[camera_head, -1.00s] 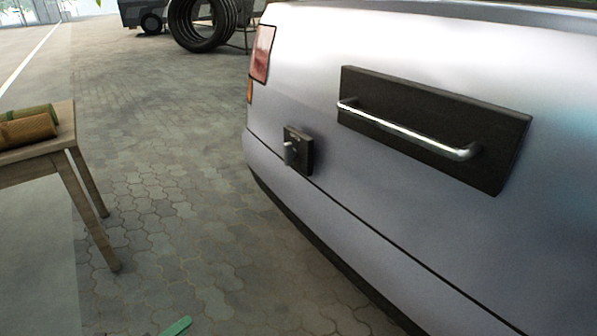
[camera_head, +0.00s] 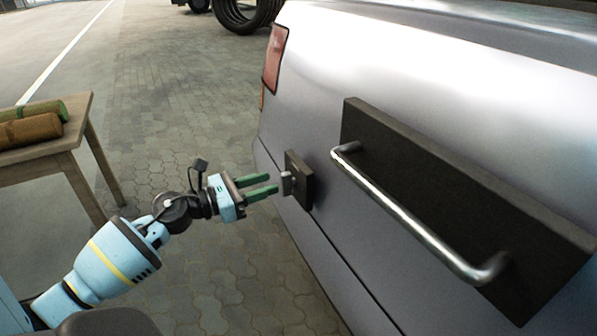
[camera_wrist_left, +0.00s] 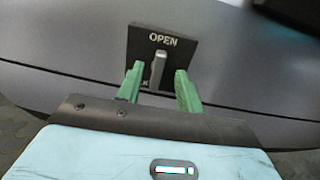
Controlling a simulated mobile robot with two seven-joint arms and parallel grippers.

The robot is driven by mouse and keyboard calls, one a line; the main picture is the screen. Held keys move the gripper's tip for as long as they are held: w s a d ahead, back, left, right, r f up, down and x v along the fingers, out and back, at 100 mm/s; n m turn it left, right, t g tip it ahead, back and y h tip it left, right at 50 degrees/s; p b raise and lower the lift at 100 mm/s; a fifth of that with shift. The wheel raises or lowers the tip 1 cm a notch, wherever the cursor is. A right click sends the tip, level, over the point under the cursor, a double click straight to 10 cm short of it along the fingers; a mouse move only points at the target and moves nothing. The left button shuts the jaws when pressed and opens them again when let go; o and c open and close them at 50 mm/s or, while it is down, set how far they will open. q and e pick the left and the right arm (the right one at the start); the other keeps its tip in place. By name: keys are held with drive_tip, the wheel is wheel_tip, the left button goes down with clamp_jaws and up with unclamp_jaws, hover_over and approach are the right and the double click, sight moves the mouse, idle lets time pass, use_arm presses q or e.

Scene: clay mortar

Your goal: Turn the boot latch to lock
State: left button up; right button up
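The boot latch is a small dark plate (camera_head: 302,180) with a grey metal knob (camera_head: 287,183), on the silver car's rear, left of the handle. In the left wrist view the plate (camera_wrist_left: 179,48) reads "OPEN" at its top, with lower lettering mostly hidden. The knob (camera_wrist_left: 158,68) stands nearly upright, pointing toward "OPEN". My left gripper (camera_head: 273,184) is open, its green fingers pointing at the knob. In the left wrist view the fingers (camera_wrist_left: 159,76) lie on either side of the knob with gaps; contact is not seen. My right gripper is not in view.
A metal bar handle (camera_head: 415,223) on a large dark panel (camera_head: 450,190) sticks out to the right of the latch. A wooden table (camera_head: 75,155) with rolled mats (camera_head: 30,130) stands at the left. Tyres (camera_head: 245,14) are at the back. Paved floor is clear between.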

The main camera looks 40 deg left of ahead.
sight(281, 179)
use_arm(q)
drive_tip(key=shift+b+x, duration=0.3)
drive_tip(key=shift+x, duration=3.6)
drive_tip(key=shift+c, duration=0.3)
